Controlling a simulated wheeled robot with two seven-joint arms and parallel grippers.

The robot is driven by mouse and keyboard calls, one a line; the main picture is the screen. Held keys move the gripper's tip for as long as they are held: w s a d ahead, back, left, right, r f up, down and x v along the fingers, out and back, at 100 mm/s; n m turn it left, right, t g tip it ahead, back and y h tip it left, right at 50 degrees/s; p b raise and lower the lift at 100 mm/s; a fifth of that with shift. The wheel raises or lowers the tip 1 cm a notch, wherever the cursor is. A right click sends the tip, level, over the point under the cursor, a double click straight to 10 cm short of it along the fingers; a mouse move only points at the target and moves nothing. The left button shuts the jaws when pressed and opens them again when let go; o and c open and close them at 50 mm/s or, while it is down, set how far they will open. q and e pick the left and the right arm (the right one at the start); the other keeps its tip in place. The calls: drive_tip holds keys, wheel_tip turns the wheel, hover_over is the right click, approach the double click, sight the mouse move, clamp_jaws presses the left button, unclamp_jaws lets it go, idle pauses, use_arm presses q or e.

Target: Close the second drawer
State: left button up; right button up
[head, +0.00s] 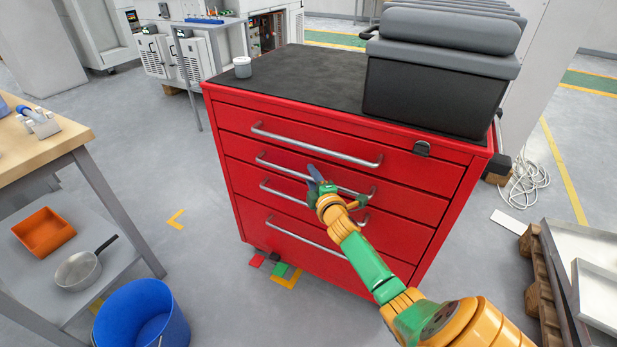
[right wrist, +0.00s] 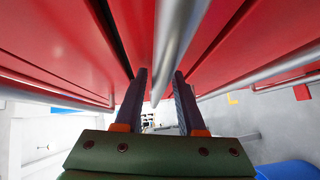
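A red cabinet (head: 330,265) with a stack of drawers stands in the middle of the head view. The second drawer (head: 400,197) from the top looks nearly flush with the front. Its metal handle (head: 278,166) is partly hidden by my right gripper (head: 320,180). In the right wrist view, the handle (right wrist: 172,45) runs between the two dark fingers of my right gripper (right wrist: 160,78). The fingers are apart, with space visible around the bar. A dark gap shows along one drawer edge there. My left gripper is not in view.
A black case (head: 430,90) and a small white cup (head: 242,67) stand on the cabinet's dark top. A wooden-topped workbench (head: 50,150) and a blue bucket (head: 142,318) are at left. A pallet (head: 540,285) stands at right. Floor between bench and cabinet is mostly clear.

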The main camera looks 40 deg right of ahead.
drive_tip(key=shift+a+r, duration=0.15)
drive_tip(key=f+p+v, duration=0.1)
drive_tip(key=p+v, duration=0.1)
drive_tip(key=v, duration=0.5)
drive_tip(key=shift+r, duration=0.4)
drive_tip(key=shift+s, duration=0.1)
